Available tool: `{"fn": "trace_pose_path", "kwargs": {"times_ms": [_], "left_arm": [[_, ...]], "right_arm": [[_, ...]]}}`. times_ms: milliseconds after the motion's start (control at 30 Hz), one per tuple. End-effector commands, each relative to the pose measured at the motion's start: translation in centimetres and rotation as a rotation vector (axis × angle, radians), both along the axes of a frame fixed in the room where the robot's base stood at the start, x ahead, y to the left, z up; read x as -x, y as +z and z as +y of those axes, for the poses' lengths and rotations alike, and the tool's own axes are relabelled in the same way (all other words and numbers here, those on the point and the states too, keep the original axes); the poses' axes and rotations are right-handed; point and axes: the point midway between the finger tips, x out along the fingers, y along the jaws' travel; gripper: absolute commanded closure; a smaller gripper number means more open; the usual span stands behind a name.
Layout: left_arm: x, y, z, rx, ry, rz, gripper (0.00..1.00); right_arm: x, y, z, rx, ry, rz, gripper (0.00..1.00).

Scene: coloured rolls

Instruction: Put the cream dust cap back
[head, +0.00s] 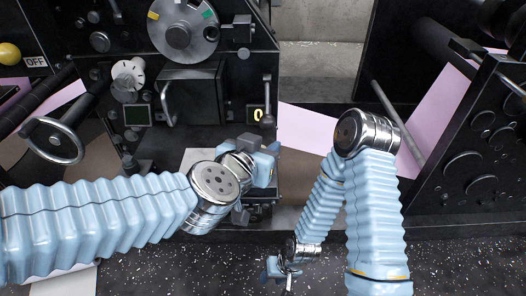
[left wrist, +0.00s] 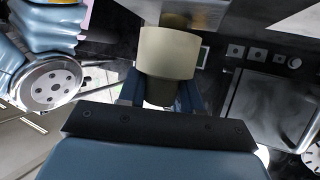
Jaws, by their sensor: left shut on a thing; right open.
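The cream dust cap (left wrist: 168,52) is a short, smooth cylinder between the two blue fingers of my left gripper (left wrist: 162,92) in the left wrist view. The gripper is shut on it. In the head view my left gripper (head: 264,165) is in front of the black machine, below the yellow "0" display; I cannot make out the cap there, as the hand hides it. The place the cap fits is not clear in either view. My right gripper (head: 281,272) hangs low over the speckled floor, open and empty, apart from the machine.
The black machine (head: 205,95) has a dial (head: 184,28), a lever (head: 267,100), a bar handle (head: 169,104) and a handwheel (head: 52,140) projecting near my left arm. A pink web (head: 308,128) runs to the right-hand frame (head: 475,150). The speckled floor (head: 450,250) at lower right is clear.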

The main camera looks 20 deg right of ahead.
Motion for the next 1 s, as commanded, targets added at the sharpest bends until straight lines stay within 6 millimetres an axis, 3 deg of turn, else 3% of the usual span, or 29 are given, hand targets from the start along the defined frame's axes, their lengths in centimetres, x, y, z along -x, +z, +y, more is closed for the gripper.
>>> {"fn": "trace_pose_path", "kwargs": {"times_ms": [600,633,767,1000], "left_arm": [[0.0,-1.0,0.0,0.001,0.0,-0.001,0.95],[0.0,-1.1,0.0,0.001,0.0,-0.001,0.62],[0.0,-1.1,0.0,0.001,0.0,-0.001,0.42],[0.0,-1.1,0.0,0.001,0.0,-0.001,0.41]], "right_arm": [[0.0,-0.6,0.1,-0.002,0.002,0.001,0.57],[0.0,-0.6,0.1,-0.002,0.002,0.001,0.57],[0.0,-0.6,0.1,-0.002,0.002,0.001,0.57],[0.0,-0.6,0.1,-0.002,0.002,0.001,0.57]]}}
